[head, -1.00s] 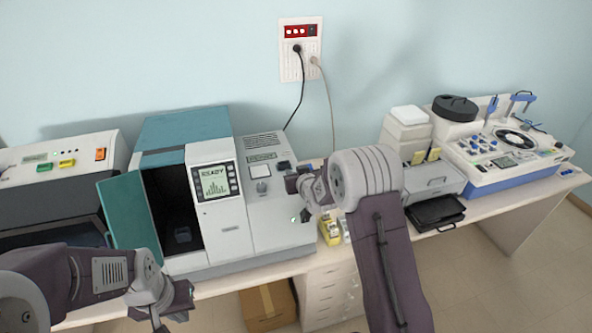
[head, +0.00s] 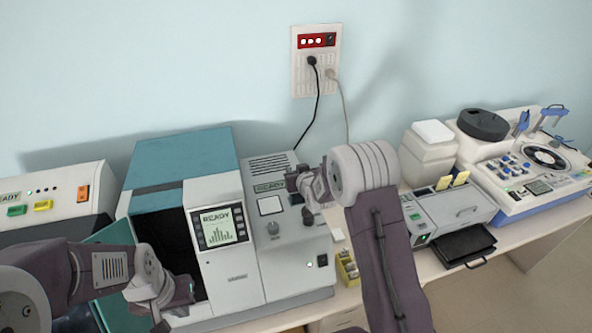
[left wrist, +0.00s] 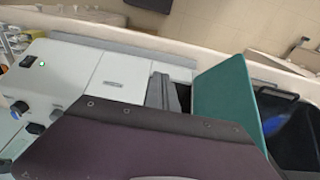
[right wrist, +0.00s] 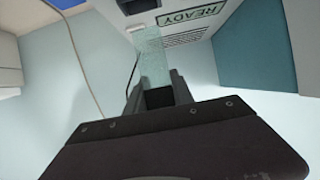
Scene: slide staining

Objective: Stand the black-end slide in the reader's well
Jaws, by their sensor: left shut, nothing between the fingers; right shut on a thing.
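The reader is a teal-and-white machine (head: 232,262) with a READY screen, a dark chamber and an open teal door (head: 112,305). The door also shows in the left wrist view (left wrist: 225,100). My right gripper (right wrist: 158,95) is shut on a clear, greenish slide (right wrist: 152,55) that sticks out beyond the fingertips. A dark patch lies between the fingers; I cannot tell whether it is the slide's black end. In the head view this gripper (head: 308,188) is above the machine's right part. My left gripper (left wrist: 165,92) is shut and empty in front of the chamber. The arm hides the chamber's lower part and the well.
A grey device with buttons (head: 45,212) stands at the left. A yellow holder (head: 347,268) sits right of the reader. Further right are a grey printer-like device (head: 445,212), a black tray (head: 467,246) and a white-and-blue instrument (head: 530,160). A wall socket (head: 316,75) holds two cords.

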